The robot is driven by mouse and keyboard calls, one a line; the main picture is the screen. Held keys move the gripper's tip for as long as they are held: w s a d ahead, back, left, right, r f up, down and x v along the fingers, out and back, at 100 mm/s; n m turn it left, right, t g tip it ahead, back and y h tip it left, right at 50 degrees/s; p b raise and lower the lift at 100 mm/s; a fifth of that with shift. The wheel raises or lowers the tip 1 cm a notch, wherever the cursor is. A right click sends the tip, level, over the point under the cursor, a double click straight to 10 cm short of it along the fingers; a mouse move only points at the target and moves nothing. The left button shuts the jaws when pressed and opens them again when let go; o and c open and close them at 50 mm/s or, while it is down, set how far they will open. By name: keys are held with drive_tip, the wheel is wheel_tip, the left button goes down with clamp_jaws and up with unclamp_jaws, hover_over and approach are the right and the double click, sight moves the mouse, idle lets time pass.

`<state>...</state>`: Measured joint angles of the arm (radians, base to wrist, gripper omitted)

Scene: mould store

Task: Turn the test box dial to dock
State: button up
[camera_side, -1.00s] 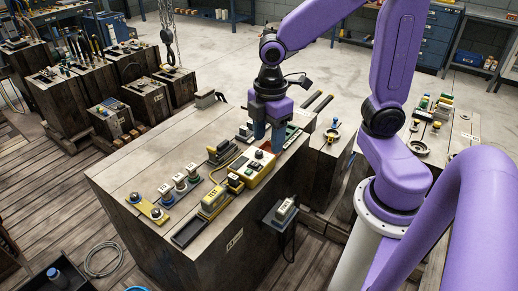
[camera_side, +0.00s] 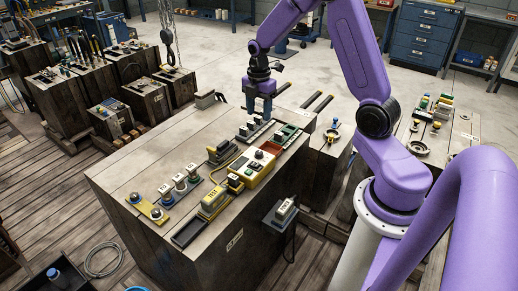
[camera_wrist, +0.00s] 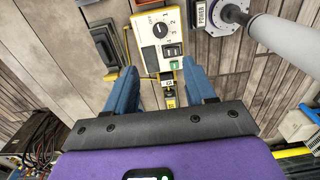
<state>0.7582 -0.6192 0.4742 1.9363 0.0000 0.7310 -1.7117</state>
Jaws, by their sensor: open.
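The test box (camera_side: 249,172) is a cream box with yellow edges on top of the large wooden block. It also shows in the wrist view (camera_wrist: 145,58), with a small window, a switch and a green button. Its dial (camera_wrist: 161,30) is a round black knob with a pale mark, ringed by OFF and several numerals. I cannot clearly tell which position it points to, and I read no dock mark. The dial is a small dark spot in the side view (camera_side: 258,154). My gripper (camera_side: 260,112) is open and empty, above and behind the box; its blue fingers (camera_wrist: 160,68) are apart in the wrist view.
The wooden block (camera_side: 140,170) also carries yellow and grey units, a red-brown tray (camera_side: 272,146) and connectors on a yellow strip (camera_side: 148,208). A grey unit (camera_side: 281,211) hangs on its front side.

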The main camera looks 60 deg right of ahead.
sight(259, 152)
wheel_tip(259, 152, down, 16)
drive_tip(key=shift+r, duration=0.1)
idle(0.5)
clamp_jaws()
